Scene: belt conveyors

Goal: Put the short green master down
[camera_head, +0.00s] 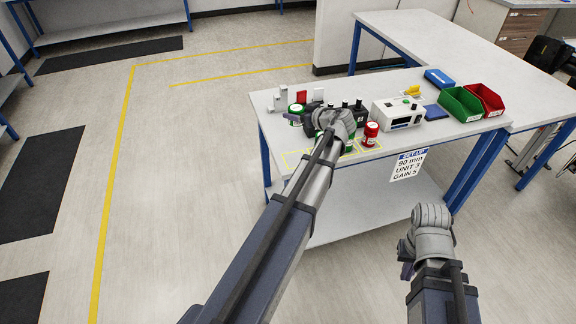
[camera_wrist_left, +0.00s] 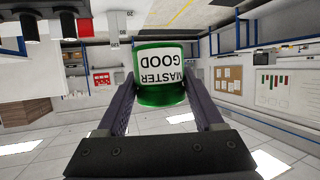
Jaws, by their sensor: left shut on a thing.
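My left gripper (camera_head: 308,118) is over the near left part of the table, and my arm hides part of what is around it. In the left wrist view the left gripper (camera_wrist_left: 165,100) is shut on a green master (camera_wrist_left: 160,97), a short cylinder with a white label reading MASTER GOOD, which appears upside down. A green cylinder (camera_head: 294,118) shows at the gripper's left in the head view; it seems to be the held one. Whether it touches the table I cannot tell. My right gripper (camera_head: 406,270) is low, in front of the table, its fingers mostly hidden.
On the table (camera_head: 275,146) are a red cylinder (camera_head: 370,134), another green one (camera_head: 348,147), black pieces (camera_head: 360,113) and a white instrument (camera_head: 398,114). A green bin (camera_head: 460,104) and a red bin (camera_head: 487,99) stand at right. Yellow outlines mark the table's front edge.

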